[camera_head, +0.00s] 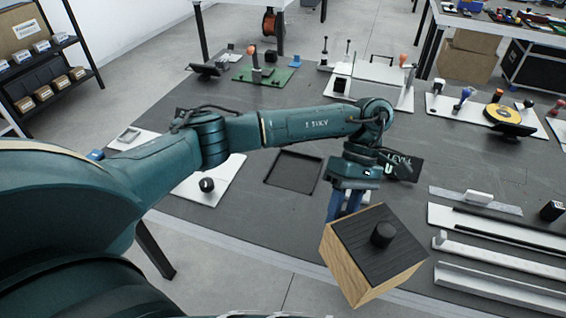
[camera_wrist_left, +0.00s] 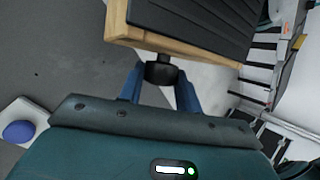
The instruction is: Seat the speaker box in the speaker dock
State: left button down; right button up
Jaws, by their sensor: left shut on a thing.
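The speaker box (camera_head: 350,268) has light wood sides and a black ribbed face with a round black knob, and hangs tilted at the front of the head view. My left gripper (camera_head: 342,208) is shut on it, its blue fingers partly hidden behind the box. In the left wrist view, the box (camera_wrist_left: 200,22) fills the top, and a black knob sits between the blue fingers (camera_wrist_left: 160,85). A low black square frame (camera_head: 292,187), which looks like the speaker dock, lies empty on the grey table, left of the box and farther back. My right gripper is out of view.
The grey table (camera_head: 330,215) has bare room around the frame. White plate with black knob (camera_head: 207,185) lies left of it. White rails (camera_head: 490,255) lie right. A green board (camera_head: 265,75), white fixtures and a yellow disc (camera_head: 502,114) stand farther back.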

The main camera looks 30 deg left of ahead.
pick_arm(q)
jog(key=w+a+f+n+t+h, duration=0.1)
jog(key=a+n+t, duration=0.3)
jog(key=n, duration=0.5)
jog(key=w+a+f+n+t+h, duration=0.1)
jog(key=w+a+n+t, duration=0.3)
jog(key=a+n, duration=0.4)
jog(key=w+a+f+n+t+h, duration=0.1)
jog(key=w+a+n+t, duration=0.2)
jog(key=n, duration=0.7)
jog(key=a+t, duration=0.2)
jog(key=a, duration=0.2)
jog(key=shift+d, duration=0.1)
